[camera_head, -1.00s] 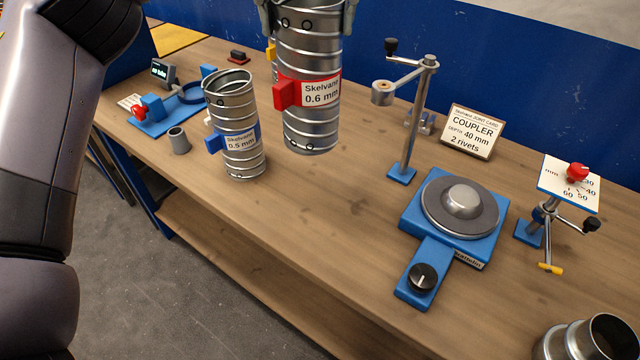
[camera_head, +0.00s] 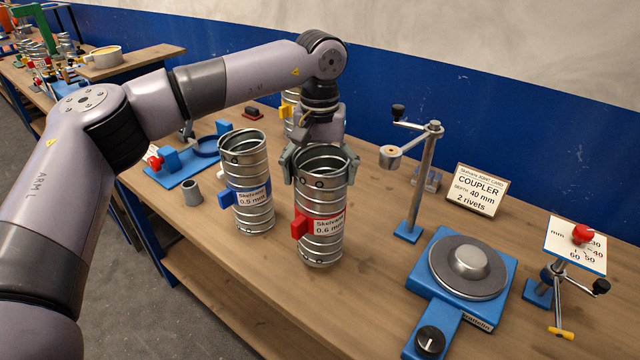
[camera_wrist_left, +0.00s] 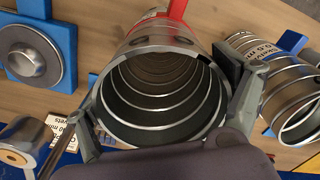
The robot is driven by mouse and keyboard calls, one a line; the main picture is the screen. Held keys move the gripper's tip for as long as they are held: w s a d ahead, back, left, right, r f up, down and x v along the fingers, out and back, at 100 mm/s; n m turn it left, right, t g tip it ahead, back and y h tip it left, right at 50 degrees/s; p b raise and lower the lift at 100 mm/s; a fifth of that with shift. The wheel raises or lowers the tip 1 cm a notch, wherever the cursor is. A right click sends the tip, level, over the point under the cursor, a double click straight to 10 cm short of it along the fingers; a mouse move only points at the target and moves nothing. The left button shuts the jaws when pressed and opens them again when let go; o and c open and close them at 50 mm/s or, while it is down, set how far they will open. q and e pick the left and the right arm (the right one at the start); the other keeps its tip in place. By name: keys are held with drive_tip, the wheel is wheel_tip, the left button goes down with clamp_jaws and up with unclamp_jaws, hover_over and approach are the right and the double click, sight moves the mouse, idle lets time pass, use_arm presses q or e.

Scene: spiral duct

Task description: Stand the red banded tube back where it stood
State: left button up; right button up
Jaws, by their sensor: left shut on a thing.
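The red banded tube (camera_head: 321,240), a ribbed metal cylinder labelled 0.6 mm with a red tab, is upright over the near part of the bench. My left gripper (camera_head: 320,163) is shut on its upper rim, one finger on each side. I cannot tell whether its base touches the bench. The left wrist view looks into the open top of the red banded tube (camera_wrist_left: 162,90) between the fingers of my left gripper (camera_wrist_left: 165,108). The blue banded tube (camera_head: 252,212), labelled 0.5 mm, stands close on its left, apart from it. My right gripper is out of view.
A yellow-tabbed tube (camera_head: 290,103) stands behind, partly hidden by my arm. A small grey cup (camera_head: 192,192) is left. Bare bench lies in front.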

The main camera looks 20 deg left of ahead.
sight(316, 213)
use_arm(q)
wheel_tip(316, 213, down, 2)
drive_tip(key=shift+f+p, duration=0.25)
drive_tip(key=shift+p, duration=0.05)
drive_tip(key=shift+f, duration=0.35)
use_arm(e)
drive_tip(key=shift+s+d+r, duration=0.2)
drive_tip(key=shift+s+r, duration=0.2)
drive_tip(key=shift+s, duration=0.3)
use_arm(q)
drive_tip(key=shift+f, duration=0.15)
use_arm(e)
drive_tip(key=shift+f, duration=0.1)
use_arm(q)
drive_tip(key=o, duration=1.8)
drive_tip(key=shift+c, duration=0.2)
